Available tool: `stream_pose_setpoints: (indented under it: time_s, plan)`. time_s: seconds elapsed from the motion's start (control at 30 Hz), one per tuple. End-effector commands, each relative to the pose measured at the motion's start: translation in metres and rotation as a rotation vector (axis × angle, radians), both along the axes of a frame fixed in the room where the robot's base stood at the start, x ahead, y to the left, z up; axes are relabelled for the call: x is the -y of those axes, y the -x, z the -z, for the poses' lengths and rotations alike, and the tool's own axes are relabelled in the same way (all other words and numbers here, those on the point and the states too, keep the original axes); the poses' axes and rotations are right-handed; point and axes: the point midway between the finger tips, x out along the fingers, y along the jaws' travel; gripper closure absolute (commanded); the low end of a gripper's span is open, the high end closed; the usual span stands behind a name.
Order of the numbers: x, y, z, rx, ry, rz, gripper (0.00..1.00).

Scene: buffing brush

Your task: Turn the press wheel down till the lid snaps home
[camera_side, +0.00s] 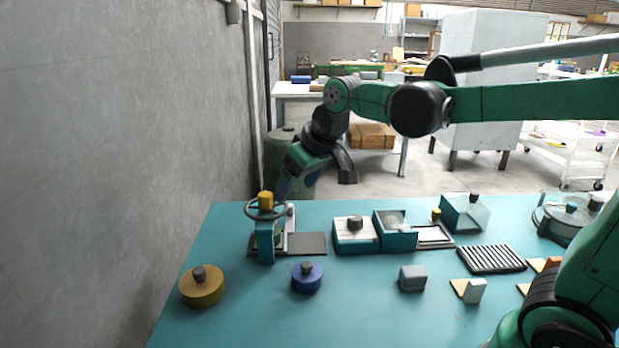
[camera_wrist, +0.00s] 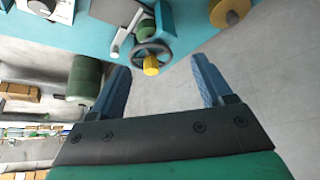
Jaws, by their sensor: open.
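The press (camera_side: 267,245) is a teal frame at the left of the table. On its top are a dark ring-shaped press wheel (camera_side: 250,212) and a yellow knob (camera_side: 265,200). In the wrist view the wheel (camera_wrist: 139,48) and its yellow knob (camera_wrist: 151,66) show beyond and between my fingertips. My gripper (camera_side: 283,188) is just above and to the right of the wheel in the side view. In the wrist view my gripper (camera_wrist: 160,66) has its blue fingers wide apart with nothing held. I cannot make out a lid inside the press.
A yellow round lidded pot (camera_side: 202,288) and a blue one (camera_side: 307,279) stand in front of the press. A dark flat plate (camera_side: 307,244) lies right of it. Teal boxes (camera_side: 356,235) stand further right. A grey wall (camera_side: 110,170) rises close on the left.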

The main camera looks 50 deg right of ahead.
Motion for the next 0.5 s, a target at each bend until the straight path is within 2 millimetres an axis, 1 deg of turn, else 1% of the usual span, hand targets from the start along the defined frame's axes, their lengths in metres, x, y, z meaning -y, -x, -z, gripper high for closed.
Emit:
stream_pose_setpoints:
  time_s: [0.03, 0.1, 0.27, 0.5]
  plan:
    - [-0.002, 0.009, 0.002, 0.008, 0.000, -0.001, 0.27]
    - [-0.005, 0.019, 0.004, 0.018, -0.001, -0.001, 0.27]
    - [-0.009, 0.042, 0.012, 0.044, -0.001, -0.002, 0.27]
    - [-0.015, 0.073, 0.029, 0.081, -0.004, -0.003, 0.27]
